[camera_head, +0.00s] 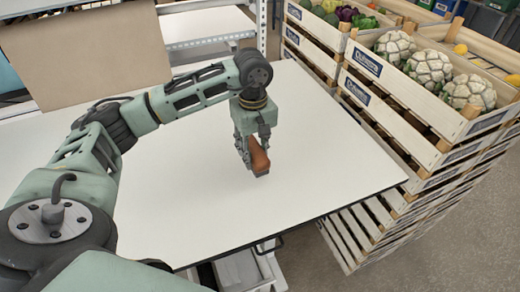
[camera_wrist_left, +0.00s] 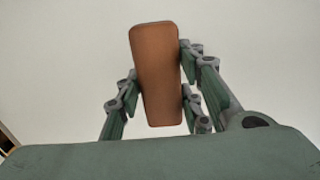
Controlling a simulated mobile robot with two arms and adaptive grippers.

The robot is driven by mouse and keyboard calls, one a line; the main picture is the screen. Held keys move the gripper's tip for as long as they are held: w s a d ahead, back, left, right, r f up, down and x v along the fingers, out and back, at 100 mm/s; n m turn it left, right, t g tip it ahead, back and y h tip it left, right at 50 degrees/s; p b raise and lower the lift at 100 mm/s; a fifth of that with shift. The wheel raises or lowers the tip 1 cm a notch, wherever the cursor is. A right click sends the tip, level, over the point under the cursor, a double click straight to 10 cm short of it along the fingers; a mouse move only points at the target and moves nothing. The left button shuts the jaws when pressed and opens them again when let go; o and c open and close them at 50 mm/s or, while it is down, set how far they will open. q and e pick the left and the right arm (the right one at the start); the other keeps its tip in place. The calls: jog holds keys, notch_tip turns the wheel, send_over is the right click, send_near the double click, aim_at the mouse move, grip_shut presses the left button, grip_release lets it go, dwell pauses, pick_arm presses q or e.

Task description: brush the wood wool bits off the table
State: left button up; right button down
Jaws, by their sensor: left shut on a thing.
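My left gripper (camera_head: 254,152) is shut on a brown wooden brush (camera_head: 259,158) over the middle of the white table (camera_head: 190,200). In the left wrist view the brush (camera_wrist_left: 158,75) shows its brown back, with the fingers of the left gripper (camera_wrist_left: 160,100) on both sides of it. The brush is close to the tabletop; I cannot tell whether it touches. Its bristles are hardly visible. No wood wool bits can be made out on the tabletop. My right gripper is not in view.
Stacked wooden crates (camera_head: 400,120) with cauliflowers (camera_head: 432,68) and other vegetables stand along the table's right edge. A brown paper sheet (camera_head: 90,55) hangs at the back left, beside a white shelf rack (camera_head: 205,25). The tabletop around the brush is clear.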

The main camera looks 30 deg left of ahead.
pick_arm(q)
jog(key=shift+s+a+r+p, duration=0.15)
jog(key=shift+r+p, duration=0.2)
jog(key=shift+r, duration=0.9)
